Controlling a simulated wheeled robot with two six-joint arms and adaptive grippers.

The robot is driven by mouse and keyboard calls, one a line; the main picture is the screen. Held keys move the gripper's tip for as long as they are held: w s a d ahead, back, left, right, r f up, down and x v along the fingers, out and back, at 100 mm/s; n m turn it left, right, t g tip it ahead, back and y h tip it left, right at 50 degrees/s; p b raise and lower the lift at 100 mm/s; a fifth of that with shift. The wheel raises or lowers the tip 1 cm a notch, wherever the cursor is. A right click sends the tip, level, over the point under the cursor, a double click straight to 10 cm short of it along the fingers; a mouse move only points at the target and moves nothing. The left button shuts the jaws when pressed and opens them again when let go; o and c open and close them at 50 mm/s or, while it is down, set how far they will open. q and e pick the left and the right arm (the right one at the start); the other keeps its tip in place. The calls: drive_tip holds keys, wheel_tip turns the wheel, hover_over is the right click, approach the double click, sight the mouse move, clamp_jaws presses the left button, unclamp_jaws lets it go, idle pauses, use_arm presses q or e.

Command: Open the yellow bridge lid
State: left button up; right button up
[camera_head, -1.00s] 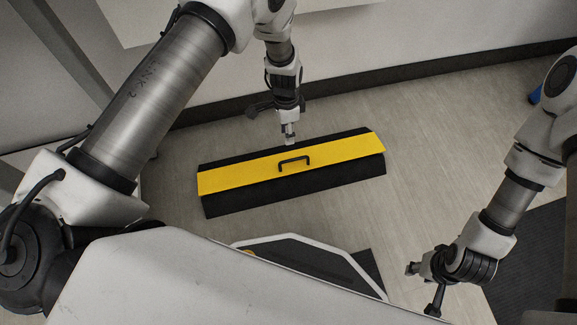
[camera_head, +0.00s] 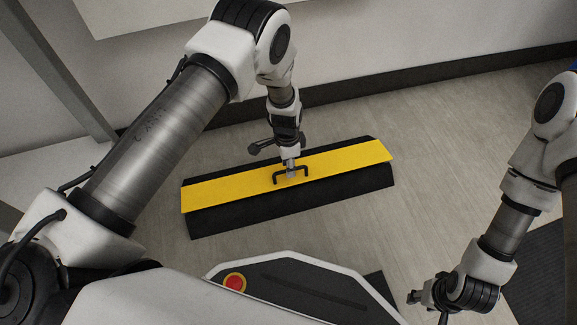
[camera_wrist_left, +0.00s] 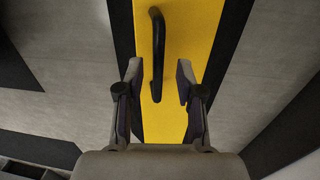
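The yellow bridge lid (camera_head: 340,160) lies flat along the top of a black floor ramp (camera_head: 250,211). A black bar handle (camera_head: 304,172) stands on the lid's middle; it also shows in the left wrist view (camera_wrist_left: 157,45). My left gripper (camera_head: 291,173) is over the lid at the handle. In the left wrist view the left gripper (camera_wrist_left: 157,80) is open, with one finger on each side of the handle and a gap to both. My right gripper (camera_head: 412,297) is low at the right, away from the lid; its finger opening is too small to tell.
My own base with a red button shows at the bottom. A dark mat (camera_head: 540,275) lies on the floor at the right. The wall with its black skirting (camera_head: 420,76) runs behind the ramp. The floor between ramp and right arm is clear.

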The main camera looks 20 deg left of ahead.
use_arm(q)
drive_tip(key=shift+r, duration=0.1)
clamp_jaws()
drive_tip(key=shift+w+a+r, duration=0.1)
drive_tip(key=shift+w, duration=0.05)
use_arm(e)
drive_tip(key=shift+w+d+r, duration=0.1)
drive_tip(key=shift+d+r, duration=0.05)
drive_tip(key=shift+r, duration=0.05)
